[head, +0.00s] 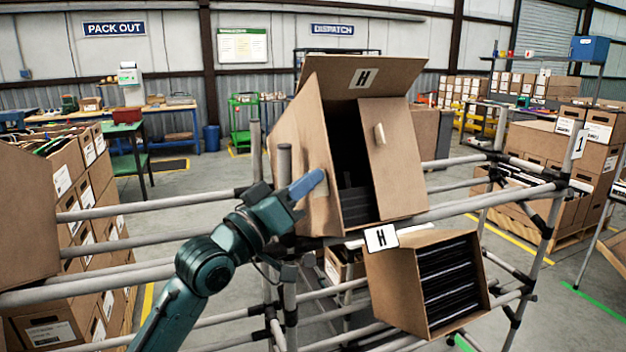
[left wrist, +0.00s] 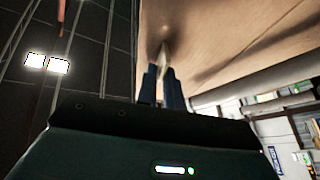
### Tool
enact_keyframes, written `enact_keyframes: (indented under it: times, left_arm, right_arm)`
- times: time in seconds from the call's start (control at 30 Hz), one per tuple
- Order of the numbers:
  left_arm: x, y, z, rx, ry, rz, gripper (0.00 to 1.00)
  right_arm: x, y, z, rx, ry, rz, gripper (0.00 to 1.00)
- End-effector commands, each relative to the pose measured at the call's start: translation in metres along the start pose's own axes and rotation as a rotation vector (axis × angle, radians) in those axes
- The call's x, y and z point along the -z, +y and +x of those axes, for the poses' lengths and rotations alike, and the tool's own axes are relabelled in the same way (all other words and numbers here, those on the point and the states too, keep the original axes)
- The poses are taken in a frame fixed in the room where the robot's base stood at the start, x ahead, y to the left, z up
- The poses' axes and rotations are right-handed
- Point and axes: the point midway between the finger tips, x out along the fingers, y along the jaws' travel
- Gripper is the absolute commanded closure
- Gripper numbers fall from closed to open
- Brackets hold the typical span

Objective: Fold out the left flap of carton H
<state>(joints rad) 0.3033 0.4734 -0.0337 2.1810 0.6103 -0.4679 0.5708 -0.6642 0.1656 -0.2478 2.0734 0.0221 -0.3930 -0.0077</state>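Carton H stands tilted on the pipe rack, its dark inside (head: 348,170) showing between the flaps. Its top flap (head: 362,76), marked H, is raised. Its right flap (head: 396,165) with a pale tab (head: 379,134) slants across the right part of the opening. The left flap (head: 308,130) stands at the opening's left, angled outward; its hinge line is hard to make out. My left gripper (head: 314,181) is against this flap. In the left wrist view its fingers (left wrist: 163,84) are closed around a pale tab (left wrist: 164,56) on the brown board. My right gripper is out of view.
Grey rack rails (head: 460,208) run below and beside the carton. An H sign (head: 381,238) hangs on the front rail, above a lower open carton (head: 379,285) with dark contents. Stacked cartons stand left (head: 95,215) and right (head: 590,150). The floor behind is mostly clear.

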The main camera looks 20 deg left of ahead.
Motion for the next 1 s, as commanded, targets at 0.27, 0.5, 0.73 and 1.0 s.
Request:
enact_keyframes:
  times: [0.27, 0.5, 0.73, 1.0]
  left_arm:
    - [0.004, -0.015, -0.010, 0.021, -0.003, 0.012, 1.00]
    - [0.006, -0.019, -0.013, 0.023, -0.001, 0.014, 1.00]
    - [0.007, -0.019, -0.013, 0.023, -0.001, 0.015, 1.00]
    - [0.006, -0.019, -0.013, 0.023, -0.002, 0.014, 0.80]
  right_arm:
    - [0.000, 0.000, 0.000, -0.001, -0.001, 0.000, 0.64]
    - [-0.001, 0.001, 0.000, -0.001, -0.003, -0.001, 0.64]
    - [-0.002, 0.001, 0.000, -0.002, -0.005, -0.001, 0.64]
    - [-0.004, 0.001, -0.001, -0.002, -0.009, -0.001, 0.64]
